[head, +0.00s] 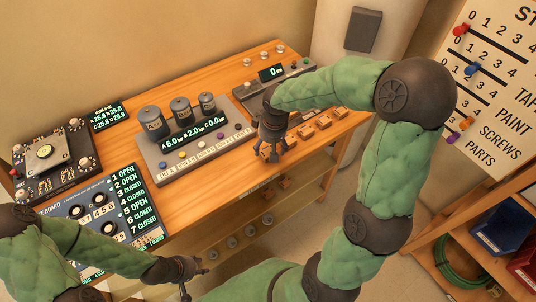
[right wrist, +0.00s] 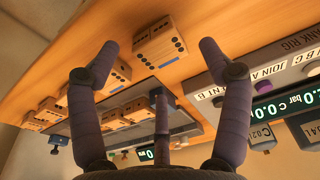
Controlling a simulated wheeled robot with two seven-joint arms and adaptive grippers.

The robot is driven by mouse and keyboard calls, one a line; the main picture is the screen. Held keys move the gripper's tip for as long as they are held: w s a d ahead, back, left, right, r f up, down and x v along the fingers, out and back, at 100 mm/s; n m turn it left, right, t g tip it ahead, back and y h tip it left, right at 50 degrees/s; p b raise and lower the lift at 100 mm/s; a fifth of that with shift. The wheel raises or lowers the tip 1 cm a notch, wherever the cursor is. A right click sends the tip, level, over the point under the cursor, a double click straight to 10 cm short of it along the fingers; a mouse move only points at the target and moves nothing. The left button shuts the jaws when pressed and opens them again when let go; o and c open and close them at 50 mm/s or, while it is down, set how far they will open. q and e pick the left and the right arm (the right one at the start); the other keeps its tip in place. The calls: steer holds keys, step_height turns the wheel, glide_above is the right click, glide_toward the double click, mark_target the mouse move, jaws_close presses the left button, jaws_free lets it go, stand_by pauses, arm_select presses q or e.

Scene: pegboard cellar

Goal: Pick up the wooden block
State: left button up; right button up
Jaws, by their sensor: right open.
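Several wooden blocks with dark dots stand near the table's front edge in the head view. The nearest wooden block (right wrist: 160,40) to my right gripper (right wrist: 158,50) lies on the table beyond and between its spread fingertips in the right wrist view. My right gripper (head: 270,153) also shows in the head view, pointing down beside the left end of the blocks, partly hiding them. It is open and empty. Another wooden block (head: 325,122) stands farther right. My left gripper (head: 190,279) is at the lower left, away from the blocks, with its fingers apart and nothing between them.
A grey console (head: 205,150) with three dark canisters stands just left of my right gripper. A smaller device (head: 271,73) with a lit display sits behind the blocks. A switch board (head: 95,207) lies at the left. A shelf (head: 235,235) runs below the tabletop.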

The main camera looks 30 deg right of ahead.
mark_target(268, 151)
steer(key=f, duration=0.1)
steer(key=f+b, duration=0.1)
steer(key=f, duration=0.1)
steer(key=shift+w+f, duration=0.3)
steer(key=shift+f, duration=0.1)
steer(key=c, duration=1.1)
steer(key=shift+c, duration=0.2)
steer(key=shift+r, duration=0.2)
steer(key=shift+r, duration=0.3)
steer(key=r+p, duration=0.2)
steer(key=r, duration=0.1)
steer(key=shift+s+r, duration=0.2)
steer(key=shift+s, duration=0.15)
steer(key=s+r+p, duration=0.2)
steer(key=s+r, duration=0.2)
steer(key=s, duration=0.2)
steer(key=s+d+r+p, duration=0.1)
steer(key=s+r+p, duration=0.1)
steer(key=s+r, duration=0.2)
steer(key=s, duration=0.3)
steer(key=shift+s+d+r, duration=0.15)
steer(key=shift+d+r, duration=0.15)
steer(key=shift+r, duration=0.05)
